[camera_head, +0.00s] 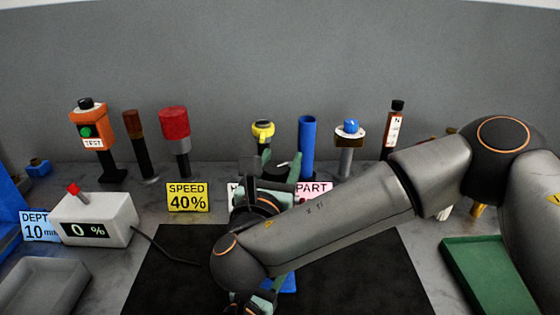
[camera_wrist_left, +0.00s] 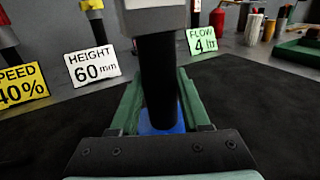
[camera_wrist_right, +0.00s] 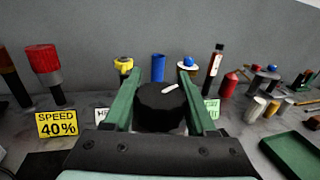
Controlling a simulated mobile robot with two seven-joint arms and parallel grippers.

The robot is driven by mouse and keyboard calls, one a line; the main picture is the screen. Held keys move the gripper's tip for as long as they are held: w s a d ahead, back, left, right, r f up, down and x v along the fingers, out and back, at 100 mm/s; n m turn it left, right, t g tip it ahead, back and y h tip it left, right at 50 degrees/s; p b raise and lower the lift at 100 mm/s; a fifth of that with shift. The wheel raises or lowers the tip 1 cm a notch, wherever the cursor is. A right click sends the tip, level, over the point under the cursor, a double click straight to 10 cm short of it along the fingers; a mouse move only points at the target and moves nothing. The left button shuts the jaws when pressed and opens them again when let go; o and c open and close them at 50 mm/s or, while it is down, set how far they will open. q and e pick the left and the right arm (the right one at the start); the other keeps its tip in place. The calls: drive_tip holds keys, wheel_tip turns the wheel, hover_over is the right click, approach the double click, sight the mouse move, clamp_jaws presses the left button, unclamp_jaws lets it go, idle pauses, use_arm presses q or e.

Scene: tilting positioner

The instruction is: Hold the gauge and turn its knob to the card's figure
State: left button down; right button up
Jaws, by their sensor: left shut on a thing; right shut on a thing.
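My right gripper (camera_wrist_right: 157,82) is shut on a black knob (camera_wrist_right: 162,107) with a white pointer, which points up and to the right in the right wrist view. In the head view the right gripper (camera_head: 280,168) is above the dark mat, and my right forearm hides most of the gauge. My left gripper (camera_wrist_left: 160,88) is shut around the gauge's black stem (camera_wrist_left: 160,75), below a pale housing (camera_wrist_left: 165,18) and above a blue base (camera_wrist_left: 160,129). A white readout box (camera_head: 95,220) shows 0 %. The yellow card (camera_head: 187,198) reads SPEED 40%.
Other cards stand nearby: HEIGHT 60 mm (camera_wrist_left: 91,66), FLOW 4 ltr (camera_wrist_left: 202,41) and blue DEPTH 10 mm (camera_head: 40,226). Several posts with tops line the back, including a red one (camera_head: 174,122). A grey tray (camera_head: 42,285) is left, a green tray (camera_head: 480,270) right. A cable runs from the box.

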drive_tip(key=c, duration=0.5)
drive_tip(key=shift+n+y, duration=0.3)
drive_tip(key=shift+y, duration=0.1)
drive_tip(key=n+y, duration=0.1)
drive_tip(key=y, duration=0.1)
drive_tip(key=n+y, duration=0.1)
drive_tip(key=y, duration=0.1)
drive_tip(key=shift+w+a+n+y, duration=0.1)
drive_tip(key=shift+a+n+y, duration=0.25)
drive_tip(key=shift+n+y, duration=0.05)
drive_tip(key=n+y, duration=0.2)
drive_tip(key=y, duration=0.1)
drive_tip(key=a+n+g+y, duration=0.1)
drive_tip(key=n+y, duration=0.1)
drive_tip(key=y, duration=0.1)
drive_tip(key=shift+g+y, duration=0.3)
drive_tip(key=n+g+y, duration=0.2)
drive_tip(key=n+y, duration=0.1)
drive_tip(key=s+a+n+g+y, duration=0.1)
drive_tip(key=g+y, duration=0.1)
drive_tip(key=shift+n, duration=0.4)
drive_tip(key=shift+s+a+n+g+y, duration=0.15)
drive_tip(key=shift+n+g+y, duration=0.4)
drive_tip(key=shift+g, duration=0.2)
drive_tip(key=shift+s+a+n+g+y, duration=0.15)
drive_tip(key=shift+n+g+y, duration=0.35)
drive_tip(key=shift+n+g, duration=0.15)
drive_tip(key=shift+s+a+n+g+y, duration=0.15)
drive_tip(key=shift+n+g+y, duration=0.4)
drive_tip(key=shift+g, duration=0.25)
